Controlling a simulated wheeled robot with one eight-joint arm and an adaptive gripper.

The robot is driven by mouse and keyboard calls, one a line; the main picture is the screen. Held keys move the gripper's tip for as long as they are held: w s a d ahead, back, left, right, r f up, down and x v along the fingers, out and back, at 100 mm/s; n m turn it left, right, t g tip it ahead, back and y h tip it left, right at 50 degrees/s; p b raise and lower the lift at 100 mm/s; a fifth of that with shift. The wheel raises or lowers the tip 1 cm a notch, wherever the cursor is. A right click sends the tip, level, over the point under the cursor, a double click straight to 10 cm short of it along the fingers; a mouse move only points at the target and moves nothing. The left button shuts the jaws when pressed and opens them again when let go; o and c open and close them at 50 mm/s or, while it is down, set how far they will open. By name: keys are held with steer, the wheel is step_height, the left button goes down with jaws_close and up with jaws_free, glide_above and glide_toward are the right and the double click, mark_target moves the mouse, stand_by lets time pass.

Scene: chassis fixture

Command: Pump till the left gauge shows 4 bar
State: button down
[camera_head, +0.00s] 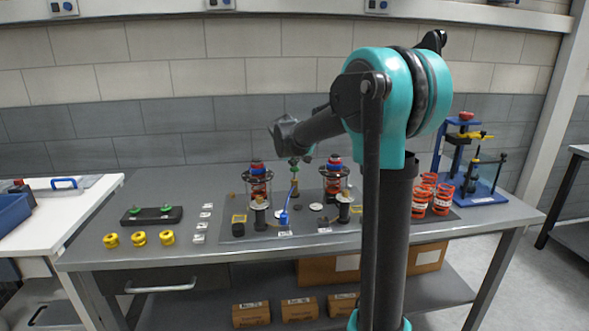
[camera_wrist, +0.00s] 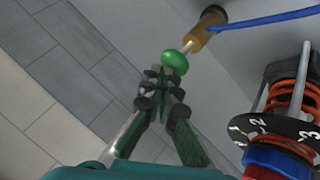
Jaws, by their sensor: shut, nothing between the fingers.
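The pump has a green knob (camera_wrist: 174,62) on a thin rod above a brass body (camera_wrist: 207,28), with a blue hose leading off it. In the head view the knob (camera_head: 294,161) stands upright between two red-spring units. My gripper (camera_wrist: 157,80) is shut and empty, its fingertips close beside the knob; I cannot tell whether they touch it. The left spring unit (camera_head: 258,184) and right spring unit (camera_head: 333,180) stand on a grey mat. A black dial ring with white numbers (camera_wrist: 275,131) circles one spring in the wrist view. No gauge reading is legible.
Several orange-red springs (camera_head: 431,193) and a blue press (camera_head: 472,180) stand at the right. The front table strip is fairly clear.

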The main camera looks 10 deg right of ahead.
mark_target(294, 169)
steer(key=shift+f, duration=1.05)
stand_by(0.9)
steer(key=shift+r, duration=1.7)
steer(key=shift+r, duration=2.5)
steer(key=shift+s, duration=0.1)
